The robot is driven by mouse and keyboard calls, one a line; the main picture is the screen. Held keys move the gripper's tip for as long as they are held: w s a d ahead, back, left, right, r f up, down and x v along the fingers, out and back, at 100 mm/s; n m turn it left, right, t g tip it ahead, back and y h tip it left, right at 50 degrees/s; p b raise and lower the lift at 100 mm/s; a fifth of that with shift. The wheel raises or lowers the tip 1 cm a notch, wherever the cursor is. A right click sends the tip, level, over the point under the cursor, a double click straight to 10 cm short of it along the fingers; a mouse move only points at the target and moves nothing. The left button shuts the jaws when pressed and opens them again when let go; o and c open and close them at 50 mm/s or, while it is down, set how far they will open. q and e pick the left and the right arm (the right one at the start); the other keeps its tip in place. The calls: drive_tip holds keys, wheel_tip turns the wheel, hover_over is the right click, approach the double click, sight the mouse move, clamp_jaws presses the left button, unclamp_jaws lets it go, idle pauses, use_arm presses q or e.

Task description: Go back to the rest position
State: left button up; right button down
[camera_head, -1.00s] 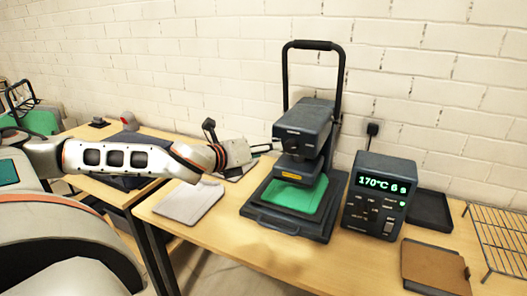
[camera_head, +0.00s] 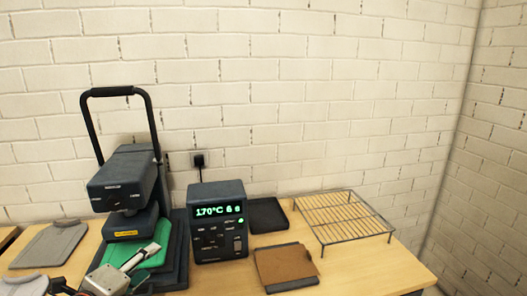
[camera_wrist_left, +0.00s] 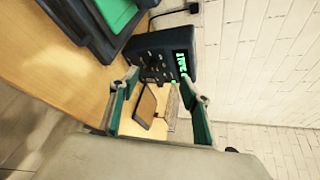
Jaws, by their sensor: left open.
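My left gripper (camera_head: 146,258) is low at the left of the head view, in front of the heat press (camera_head: 122,187). Its jaws are open, and I see nothing between them. In the left wrist view the green-padded fingers (camera_wrist_left: 160,80) stand apart, with the controller box and brown board showing beyond them. The press has its black handle raised and its head above a green lower pad (camera_head: 150,250). The gripper covers part of this pad in the head view; I cannot tell if they touch. My right gripper is not in view.
The controller box (camera_head: 219,240) shows 170°C. To its right are a dark tray (camera_head: 268,214), a brown board (camera_head: 286,264) and a wire rack (camera_head: 345,222). A grey flat piece (camera_head: 48,246) lies left of the press. Bare tabletop shows at front right; a brick wall stands behind.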

use_arm(q)
drive_tip(key=s+a+f+n+g+y, duration=0.3)
drive_tip(key=s+a+f+n+g, duration=0.1)
drive_tip(key=s+f+n, duration=0.6)
drive_tip(key=s+a+f+n+g+y, duration=0.35)
drive_tip(key=s+f+n, duration=0.35)
drive_tip(key=s+f, duration=0.4)
drive_tip(key=d+f+n+t+h, duration=0.3)
drive_tip(key=d+f+h, duration=0.3)
drive_tip(key=d+f, duration=0.7)
drive_tip(key=shift+d+f+t, duration=0.25)
drive_tip(key=shift+f+t, duration=0.2)
drive_tip(key=shift+f, duration=0.45)
